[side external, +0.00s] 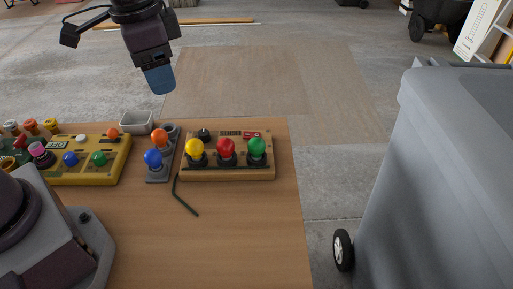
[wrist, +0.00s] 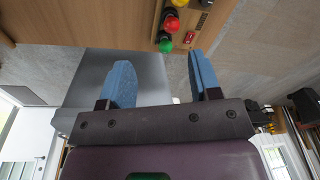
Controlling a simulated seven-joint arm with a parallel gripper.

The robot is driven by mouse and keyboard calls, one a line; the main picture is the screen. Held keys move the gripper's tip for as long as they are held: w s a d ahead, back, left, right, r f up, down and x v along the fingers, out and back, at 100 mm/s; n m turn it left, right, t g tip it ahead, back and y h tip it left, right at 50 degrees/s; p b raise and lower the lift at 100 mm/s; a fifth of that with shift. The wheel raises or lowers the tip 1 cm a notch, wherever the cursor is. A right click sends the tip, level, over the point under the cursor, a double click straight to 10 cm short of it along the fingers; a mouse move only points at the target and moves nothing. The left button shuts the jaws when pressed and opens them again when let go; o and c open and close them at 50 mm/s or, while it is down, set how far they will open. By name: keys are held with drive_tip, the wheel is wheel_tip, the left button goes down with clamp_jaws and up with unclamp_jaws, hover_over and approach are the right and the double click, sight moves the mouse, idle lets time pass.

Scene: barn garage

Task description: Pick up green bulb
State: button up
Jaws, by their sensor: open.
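A green bulb (side external: 257,146) stands in the right socket of a wooden bulb board (side external: 228,175). A red bulb (side external: 227,146) and a yellow bulb (side external: 194,147) stand to its left on the same board. My gripper (side external: 161,80) hangs high above the back of the table, left of the green bulb and well apart from it. In the wrist view, my gripper's blue fingers (wrist: 160,82) are spread with nothing between them. The green bulb (wrist: 166,47) shows there beyond the fingertips, near the top edge.
A grey stand (side external: 157,176) with blue and orange bulbs and a yellow board (side external: 85,173) lie left on the table (side external: 240,235). A small grey bin (side external: 137,122) sits at the back edge. A dark hex key (side external: 184,199) lies in front. A large grey bin (side external: 440,180) stands right.

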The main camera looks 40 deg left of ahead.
drive_tip(key=w+d+f+m+g+y, duration=0.1)
drive_tip(key=w+d+f+m, duration=0.2)
drive_tip(key=w+f+m, duration=0.25)
drive_tip(key=w+d+f+m+g, duration=0.1)
drive_tip(key=w+d+f+m, duration=0.3)
drive_tip(key=w+f, duration=0.15)
drive_tip(key=m, duration=0.6)
approach(257, 140)
drive_tip(key=shift+t, duration=0.4)
drive_tip(key=f, duration=0.4)
drive_tip(key=a+f, duration=0.1)
drive_tip(key=f, duration=0.6)
drive_tip(key=shift+s+a+f, duration=0.15)
drive_tip(key=shift+s+f, duration=0.05)
drive_tip(key=shift+f, duration=0.15)
drive_tip(key=c, duration=0.7)
